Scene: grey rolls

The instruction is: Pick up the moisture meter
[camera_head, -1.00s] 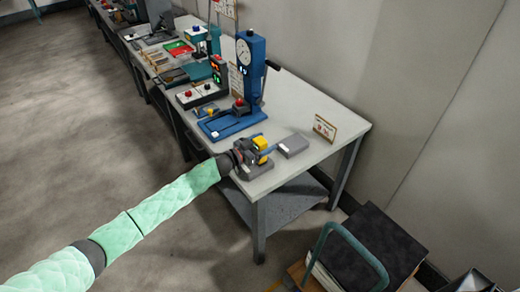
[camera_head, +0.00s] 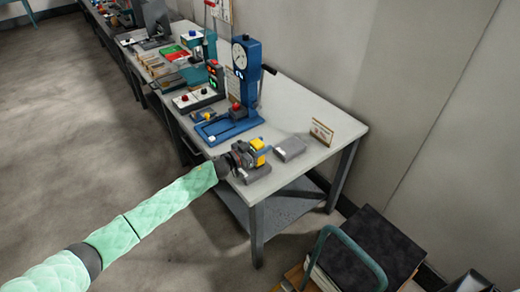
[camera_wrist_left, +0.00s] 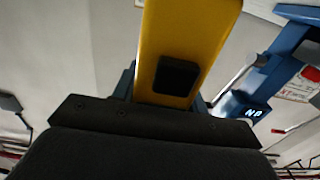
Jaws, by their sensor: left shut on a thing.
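The moisture meter appears to be the yellow device (camera_head: 257,146) near the front corner of the workbench. In the left wrist view its yellow body (camera_wrist_left: 190,40) with a black square patch fills the top middle. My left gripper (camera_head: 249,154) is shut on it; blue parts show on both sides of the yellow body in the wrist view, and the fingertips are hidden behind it. A grey block (camera_head: 256,174) lies on the bench just below the gripper. I cannot tell how far the meter is above it. My right gripper is out of view.
A grey box (camera_head: 289,149) and a small sign (camera_head: 321,133) stand to the right on the workbench (camera_head: 298,106). A blue press with a dial (camera_head: 240,54) stands behind. A cart with a black top (camera_head: 365,250) is on the floor at lower right.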

